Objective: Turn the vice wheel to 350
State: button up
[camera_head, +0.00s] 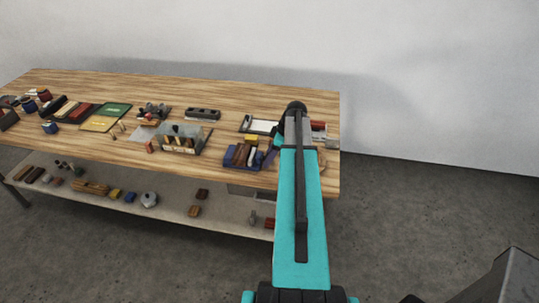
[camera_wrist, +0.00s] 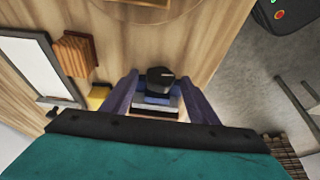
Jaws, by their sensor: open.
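No dial numbers can be read in either view, and I cannot make out a vice wheel for certain. In the wrist view my gripper (camera_wrist: 159,76) is open, with one dark purple finger on each side. A dark, faceted knob-like piece (camera_wrist: 160,76) with a light mark shows between the fingers, in front of blue and pale parts. It may belong to the vice; I cannot tell whether the fingers touch it. In the head view my teal arm reaches over the right end of the wooden workbench (camera_head: 225,95) and hides most of the gripper and what lies under it.
A blue tray (camera_head: 236,161) with wooden pieces and a white framed board (camera_head: 259,126) lie left of my arm. A reddish-brown block (camera_wrist: 75,54) is near the gripper. A tool rack (camera_head: 182,139) stands mid-bench. Bare floor (camera_head: 420,210) lies to the right.

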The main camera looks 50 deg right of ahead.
jog(key=c, duration=1)
jog(key=shift+c, duration=0.2)
jog(key=shift+w+d+g+y, duration=0.1)
jog(key=shift+d+g+y, duration=0.1)
jog(key=shift+g+y, duration=0.15)
jog(key=shift+w+d+f+m+g+y, duration=0.1)
jog(key=shift+d+m+g+y, duration=0.15)
jog(key=shift+g+y, duration=0.35)
jog(key=shift+w+d+f+m+g+y, duration=0.15)
jog(key=shift+m+g+y, duration=0.1)
jog(key=shift+y, duration=0.6)
jog(key=shift+d+m+g+y, duration=0.15)
jog(key=shift+g+y, duration=0.15)
jog(key=shift+y, duration=0.3)
jog(key=shift+m+g+y, duration=0.15)
jog(key=shift+g+y, duration=0.15)
jog(key=shift+y, duration=0.3)
jog(key=shift+p, duration=0.3)
